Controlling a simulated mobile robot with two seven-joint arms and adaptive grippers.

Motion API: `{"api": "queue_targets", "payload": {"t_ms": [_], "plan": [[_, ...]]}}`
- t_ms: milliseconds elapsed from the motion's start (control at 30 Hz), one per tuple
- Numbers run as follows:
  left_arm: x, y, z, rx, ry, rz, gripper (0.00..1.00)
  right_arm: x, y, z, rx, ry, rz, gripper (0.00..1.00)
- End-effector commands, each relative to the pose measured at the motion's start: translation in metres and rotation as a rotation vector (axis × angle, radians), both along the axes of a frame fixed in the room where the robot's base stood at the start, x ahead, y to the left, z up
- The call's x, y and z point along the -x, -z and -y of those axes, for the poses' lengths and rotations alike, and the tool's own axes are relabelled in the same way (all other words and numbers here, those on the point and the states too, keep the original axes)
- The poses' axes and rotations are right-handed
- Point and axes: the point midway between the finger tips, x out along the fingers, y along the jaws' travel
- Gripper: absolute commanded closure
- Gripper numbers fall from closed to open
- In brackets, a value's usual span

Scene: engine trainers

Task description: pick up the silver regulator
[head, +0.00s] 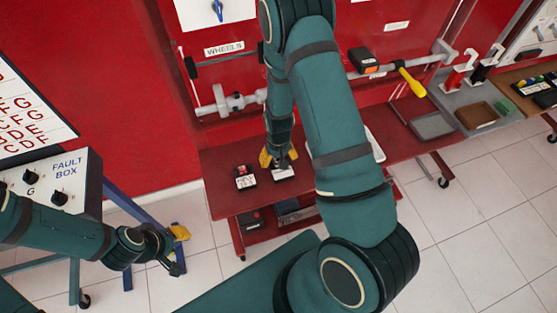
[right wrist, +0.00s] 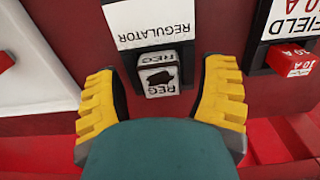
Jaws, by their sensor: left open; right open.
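The silver regulator (right wrist: 158,78) is a small block marked REG, seated in a dark holder beside a white REGULATOR label (right wrist: 150,22) in the right wrist view. My right gripper (right wrist: 163,85) is open, with its yellow-padded fingers on either side of the regulator and visible gaps between. In the head view my right gripper (head: 279,158) is over the red bench shelf, its arm hiding part of the area. A white-faced block (head: 284,173) shows just below it. My left gripper (head: 177,250) is open and empty above the floor at lower left.
A dark holder marked FIELD with a red 10 A block (right wrist: 291,60) sits beside the regulator. The red bench shelf (head: 222,204) carries these. A fault box (head: 62,180) stands near my left arm. A grey tray (head: 432,126) lies to the right.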

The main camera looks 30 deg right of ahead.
Motion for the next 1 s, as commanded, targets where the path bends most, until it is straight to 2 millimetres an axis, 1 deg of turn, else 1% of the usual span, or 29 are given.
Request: {"api": "queue_targets", "payload": {"t_ms": [33,67,100,167,200,233,267,600,733,867,967,1000], "plan": [[0.0,0.0,0.0,0.0,0.0,0.0,0.62,0.0,0.0,0.0,0.0,0.0,0.0,0.28],[0.0,0.0,0.0,0.0,0.0,0.0,0.62,0.0,0.0,0.0,0.0,0.0,0.0,0.38],[0.0,0.0,0.0,0.0,0.0,0.0,0.62,0.0,0.0,0.0,0.0,0.0,0.0,0.52],[0.0,0.0,0.0,0.0,0.0,0.0,0.62,0.0,0.0,0.0,0.0,0.0,0.0,0.73],[0.0,0.0,0.0,0.0,0.0,0.001,0.62,0.0,0.0,0.0,0.0,0.0,0.0,0.87],[0.0,0.0,0.0,0.0,0.0,0.001,0.62,0.0,0.0,0.0,0.0,0.0,0.0,0.98],[0.0,0.0,0.0,0.0,0.0,0.001,0.62,0.0,0.0,0.0,0.0,0.0,0.0,1.0],[0.0,0.0,0.0,0.0,0.0,0.001,0.62,0.0,0.0,0.0,0.0,0.0,0.0,1.0],[0.0,-0.001,0.0,0.0,-0.001,0.001,0.62,0.0,-0.003,0.0,0.0,0.0,0.0,1.0],[-0.001,-0.002,0.0,0.0,-0.002,0.002,0.62,-0.001,-0.013,0.0,0.0,0.0,0.002,1.0],[-0.002,-0.005,0.0,-0.001,-0.002,0.003,0.62,-0.001,-0.027,0.0,0.001,0.001,0.003,1.0],[-0.002,-0.006,0.0,-0.001,-0.004,0.005,0.62,-0.001,-0.035,0.0,0.001,0.0,0.004,1.0]]}}
